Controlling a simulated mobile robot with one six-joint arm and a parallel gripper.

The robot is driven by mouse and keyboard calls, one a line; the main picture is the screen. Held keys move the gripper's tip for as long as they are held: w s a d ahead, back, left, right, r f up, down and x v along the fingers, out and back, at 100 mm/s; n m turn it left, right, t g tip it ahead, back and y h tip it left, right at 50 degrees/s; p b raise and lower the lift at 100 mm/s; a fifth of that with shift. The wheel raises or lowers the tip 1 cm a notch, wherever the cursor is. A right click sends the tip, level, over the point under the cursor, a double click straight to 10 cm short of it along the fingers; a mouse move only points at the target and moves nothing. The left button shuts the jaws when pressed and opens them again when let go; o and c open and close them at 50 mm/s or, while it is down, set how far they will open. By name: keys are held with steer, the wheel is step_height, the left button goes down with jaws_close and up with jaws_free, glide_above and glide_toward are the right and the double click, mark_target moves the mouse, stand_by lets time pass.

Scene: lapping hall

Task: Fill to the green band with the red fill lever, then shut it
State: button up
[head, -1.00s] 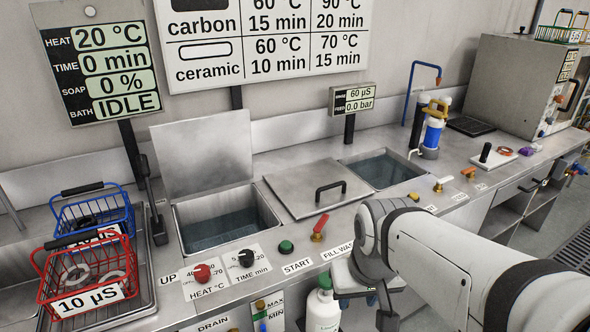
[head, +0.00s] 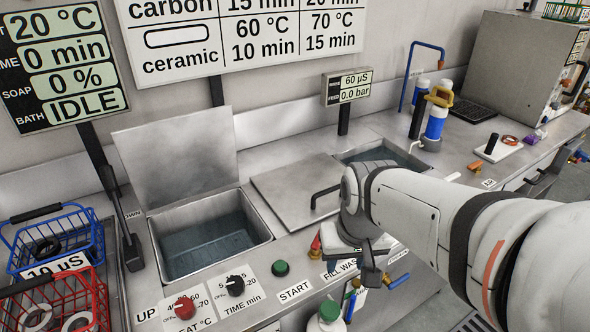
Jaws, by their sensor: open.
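The red fill lever (head: 315,246) stands on the counter front beside the FILL WATER label (head: 340,270), partly hidden by my gripper. My gripper (head: 350,266) is open and close to the lever on its right; I cannot tell if they touch. The left bath (head: 207,242) has its lid raised and holds water. The display panel (head: 65,70) reads 20 °C, 0 min, 0 % and IDLE. The level gauge with its green band is not clearly in view at the bottom edge.
A green button (head: 280,268), a black time knob (head: 235,285) and a red heat knob (head: 184,305) sit left of the lever. A green-capped bottle (head: 329,311) stands below the counter edge. A blue basket (head: 58,240) and a red basket (head: 50,300) are at the left.

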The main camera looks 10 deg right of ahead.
steer(key=w+r+m+g+p, duration=0.1)
steer(key=w+r+m+p, duration=0.15)
steer(key=w+p, duration=0.6)
steer(key=w+f+m+p, duration=0.1)
steer(key=w+f, duration=0.1)
steer(key=w, duration=0.2)
steer(key=w+f+m+p, duration=0.1)
steer(key=w+f, duration=0.2)
steer(key=w, duration=0.1)
steer(key=w+f+m+g+p, duration=0.1)
steer(key=w+f, duration=0.1)
steer(key=w, duration=0.2)
steer(key=shift+w+d+f+m, duration=0.15)
steer(key=shift+d+f+m, duration=0.1)
steer(key=shift+d+f, duration=0.1)
step_height(320, 180, down, 8)
steer(key=shift+r+p, duration=0.25)
steer(key=shift+p, duration=0.2)
steer(key=shift+c, duration=0.3)
